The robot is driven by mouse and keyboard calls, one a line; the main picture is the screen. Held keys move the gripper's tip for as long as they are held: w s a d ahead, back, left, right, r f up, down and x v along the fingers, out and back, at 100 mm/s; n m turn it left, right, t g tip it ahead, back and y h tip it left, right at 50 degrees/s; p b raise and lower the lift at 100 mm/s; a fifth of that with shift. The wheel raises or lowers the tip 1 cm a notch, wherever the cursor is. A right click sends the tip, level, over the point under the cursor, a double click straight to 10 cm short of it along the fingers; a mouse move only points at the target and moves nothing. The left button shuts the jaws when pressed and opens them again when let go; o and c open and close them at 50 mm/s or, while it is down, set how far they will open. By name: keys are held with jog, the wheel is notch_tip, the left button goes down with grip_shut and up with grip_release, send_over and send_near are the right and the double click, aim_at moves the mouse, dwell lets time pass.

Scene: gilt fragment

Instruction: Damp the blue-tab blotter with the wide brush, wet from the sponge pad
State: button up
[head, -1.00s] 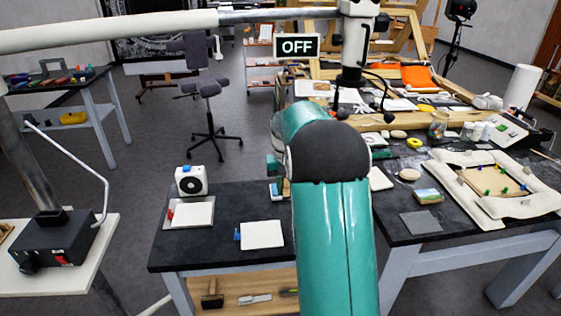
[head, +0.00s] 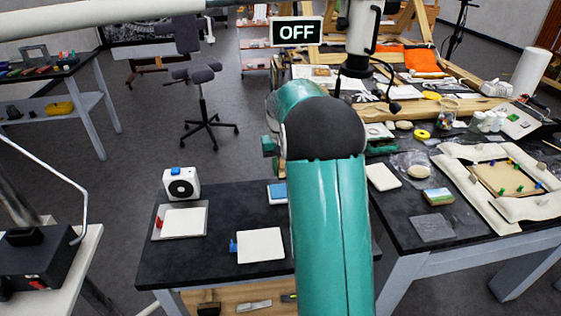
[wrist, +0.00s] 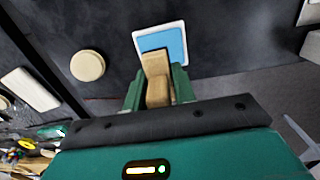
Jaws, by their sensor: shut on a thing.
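The blue-tab blotter (head: 261,246) is a white sheet lying flat on the dark near table, its blue tab at its left edge. The sponge pad (head: 277,192) is blue in a white tray behind it, partly covered by my arm; it also shows in the wrist view (wrist: 176,40). My gripper (wrist: 157,88) is shut on the wooden brush (wrist: 155,64), whose far end overlaps the pad in the wrist view. I cannot tell whether the brush touches the pad, and its bristles are not clear. My arm hides the gripper's fingers in the head view.
A red-tab blotter (head: 183,221) lies on a grey board to the left, with a white fan-like box (head: 181,184) behind it. The right-hand bench is crowded; a round tan disc (wrist: 87,66) shows in the wrist view. An OFF sign (head: 297,32) hangs above.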

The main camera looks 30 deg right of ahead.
aim_at(282, 190)
jog(key=shift+w, duration=0.25)
jog(key=shift+s+r, duration=0.15)
jog(key=shift+s, duration=0.15)
jog(key=shift+w+f, duration=0.25)
jog(key=shift+f, duration=0.5)
jog(key=shift+s+f, duration=0.2)
jog(key=shift+f, duration=0.1)
notch_tip(282, 190, down, 3)
jog(key=shift+r, duration=0.15)
jog(key=shift+s+f, duration=0.1)
jog(key=shift+f, duration=0.55)
jog(key=shift+f, duration=0.55)
dwell(0.5)
